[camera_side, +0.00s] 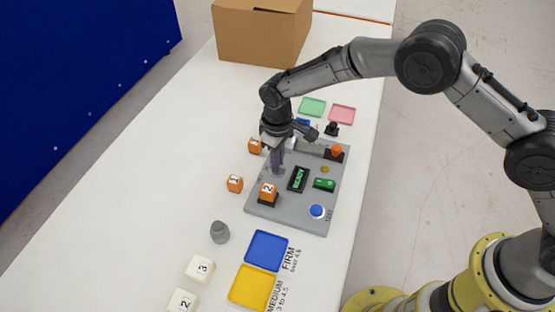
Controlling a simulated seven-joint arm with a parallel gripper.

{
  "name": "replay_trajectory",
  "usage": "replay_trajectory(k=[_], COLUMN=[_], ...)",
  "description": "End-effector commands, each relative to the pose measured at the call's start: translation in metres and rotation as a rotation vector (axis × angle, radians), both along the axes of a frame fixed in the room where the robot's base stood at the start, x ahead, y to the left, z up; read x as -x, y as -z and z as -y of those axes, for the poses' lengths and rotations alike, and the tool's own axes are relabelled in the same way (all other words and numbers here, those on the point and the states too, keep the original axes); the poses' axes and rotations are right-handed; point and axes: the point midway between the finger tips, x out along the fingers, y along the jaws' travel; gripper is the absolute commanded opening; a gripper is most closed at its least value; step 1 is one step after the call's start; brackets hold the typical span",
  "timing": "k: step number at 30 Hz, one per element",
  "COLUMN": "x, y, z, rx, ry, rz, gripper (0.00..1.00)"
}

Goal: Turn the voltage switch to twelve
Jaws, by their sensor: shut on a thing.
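The grey panel (293,218) lies on the white table. My gripper (277,171) points straight down over the left part of the panel, with its fingertips low at the panel face. It is shut on a small grey knob there, which appears to be the voltage switch. The fingers hide most of the knob, so its pointer and the voltage marks cannot be read. A dark display (298,179) with green letters reading READY sits just right of the gripper.
The panel also carries an orange cube marked 2 (268,190), a blue button (317,211), a green part (324,184) and an orange knob (337,150). Orange cubes (235,183), a grey weight (220,232), blue (266,250) and yellow trays (252,287) lie nearby. A cardboard box (258,35) stands behind.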

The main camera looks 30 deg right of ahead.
Motion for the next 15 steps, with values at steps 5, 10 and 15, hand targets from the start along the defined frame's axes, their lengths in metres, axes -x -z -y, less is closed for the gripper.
replay_trajectory(k=[5,10,15], x=[-0.0011,-0.0013,-0.0013], y=[-0.0021,-0.0024,-0.0023], z=[-0.0005,-0.0006,-0.0007], rx=[-0.001,-0.002,-0.002], ry=[-0.113,-0.186,-0.225], rz=[0.004,0.005,0.005], gripper=[0.0,0.0,0.0])
